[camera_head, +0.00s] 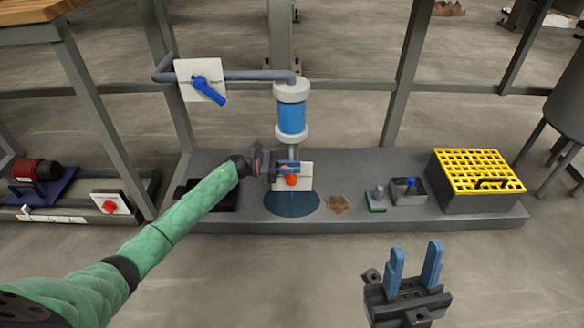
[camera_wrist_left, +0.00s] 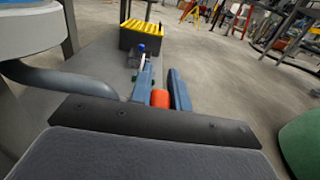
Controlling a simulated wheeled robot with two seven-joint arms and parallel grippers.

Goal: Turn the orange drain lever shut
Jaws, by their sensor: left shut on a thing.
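The orange drain lever (camera_head: 291,180) sits below the blue filter housing (camera_head: 292,117), in front of a small white plate (camera_head: 305,177). My left gripper (camera_head: 287,167) reaches it from the left and covers part of it. In the left wrist view the orange lever (camera_wrist_left: 160,98) lies between the two blue fingers, and the gripper is shut on it. The lever's pivot is hidden. My right gripper (camera_head: 414,264) is open and empty at the lower right, its blue fingers pointing up and apart, in front of the platform and away from the lever.
A blue lever (camera_head: 208,90) on a white plate is at upper left on the pipe. A blue puddle (camera_head: 292,203) and brown stain (camera_head: 338,204) lie on the grey platform (camera_head: 420,214). A yellow-grated box (camera_head: 476,172) and small grey bin (camera_head: 408,196) stand right. A red motor (camera_head: 36,170) is far left.

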